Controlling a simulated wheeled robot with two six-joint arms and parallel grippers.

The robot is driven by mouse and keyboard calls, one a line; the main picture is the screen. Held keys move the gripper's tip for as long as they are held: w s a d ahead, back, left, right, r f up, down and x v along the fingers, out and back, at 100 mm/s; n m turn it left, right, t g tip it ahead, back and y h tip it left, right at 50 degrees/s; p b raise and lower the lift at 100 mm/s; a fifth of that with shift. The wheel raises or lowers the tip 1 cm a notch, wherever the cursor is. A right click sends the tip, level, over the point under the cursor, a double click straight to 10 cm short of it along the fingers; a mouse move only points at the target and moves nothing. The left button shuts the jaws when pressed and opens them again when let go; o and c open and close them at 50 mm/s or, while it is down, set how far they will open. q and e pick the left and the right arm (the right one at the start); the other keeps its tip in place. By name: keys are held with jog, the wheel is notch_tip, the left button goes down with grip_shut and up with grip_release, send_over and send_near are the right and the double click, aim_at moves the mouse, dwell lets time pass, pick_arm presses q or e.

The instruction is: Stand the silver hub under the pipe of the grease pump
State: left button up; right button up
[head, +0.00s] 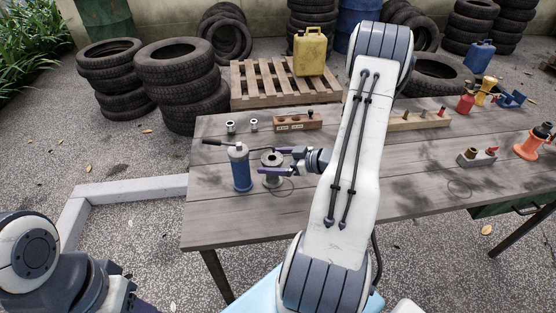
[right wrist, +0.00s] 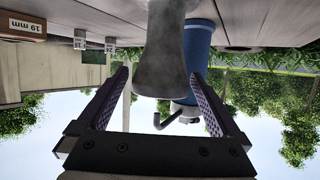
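The silver hub (head: 273,180), a flanged grey spool shape, stands upright on the table just right of the grease pump. My right gripper (head: 270,160) reaches in from the right with its purple fingers on either side of the hub. In the right wrist view, which is upside down, the hub (right wrist: 162,55) lies between the spread fingers, with narrow gaps beside it. The grease pump (head: 241,172) is a blue cylinder with a silver cap and a black handle to the left. Its bent grey pipe (right wrist: 160,124) shows behind the hub. My left gripper (head: 145,307) barely shows at the lower left.
Two small silver sockets (head: 231,127) and a wooden block (head: 297,122) stand behind the pump. A long wooden rack (head: 415,122), a grey holder (head: 477,157) and an orange item (head: 532,142) are on the right. The table's (head: 225,220) front left is clear.

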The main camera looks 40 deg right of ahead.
jog(key=v, duration=1.2)
jog(key=shift+r, duration=0.15)
